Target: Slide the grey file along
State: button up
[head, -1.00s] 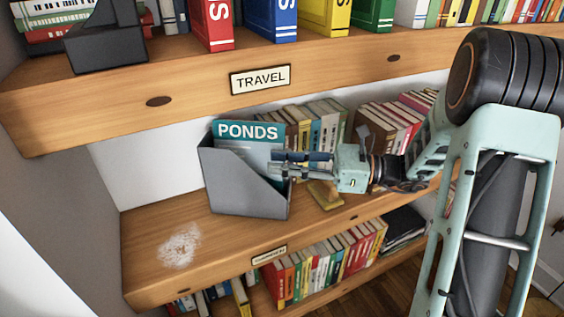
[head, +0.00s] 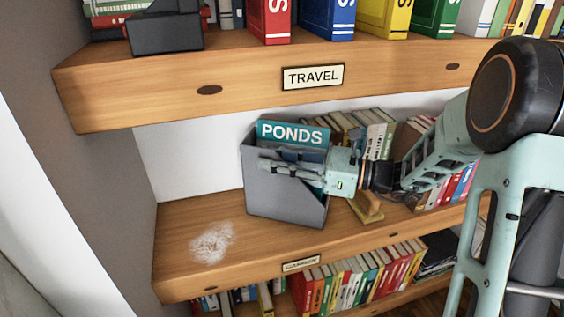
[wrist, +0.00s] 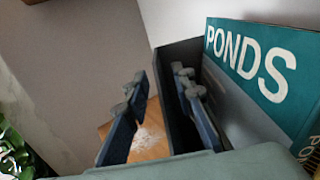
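The grey file (head: 285,200) stands upright on the middle shelf, with a teal book marked PONDS (head: 292,134) in it. In the wrist view the file's dark wall (wrist: 172,92) and the teal book (wrist: 262,70) show at close range. My gripper (head: 262,160) reaches across the file from the right. In the wrist view my gripper (wrist: 160,88) has its fingers apart. One finger is outside the file's left wall and the other appears inside it, with a gap beside the outer finger. The file's base is hidden there.
A pale powdery patch (head: 212,242) marks the bare shelf (head: 180,225) left of the file. A wooden bookend (head: 366,208) and a row of books (head: 378,135) stand right of and behind it. The TRAVEL shelf (head: 240,88) hangs above. A side wall (head: 80,170) bounds the left.

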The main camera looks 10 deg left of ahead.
jog(key=shift+c, duration=0.2)
grip_shut()
